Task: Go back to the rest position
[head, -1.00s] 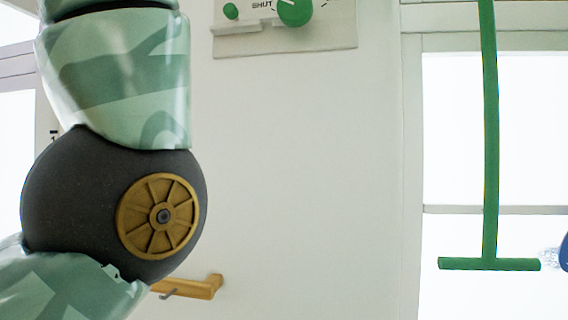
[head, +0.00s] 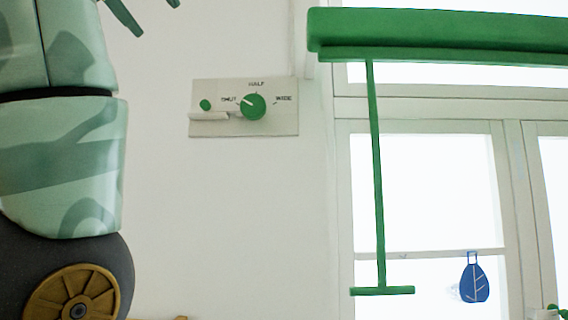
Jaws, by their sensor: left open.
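My left gripper (head: 143,13) shows only in part at the top edge of the head view. Its two dark green fingertips are apart with nothing between them. My left arm runs down the left edge below it. The gripper is above and left of a wall panel (head: 285,122) and apart from it. The panel has a green dial (head: 253,106) with the marks SHUT, HALF and WIDE, and the dial's white line points toward SHUT. My right gripper is out of view.
A green beam (head: 440,34) runs across the upper right, with a green T-shaped bar (head: 377,180) hanging below it. Behind are bright windows (head: 425,190) and a blue leaf-shaped ornament (head: 474,280).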

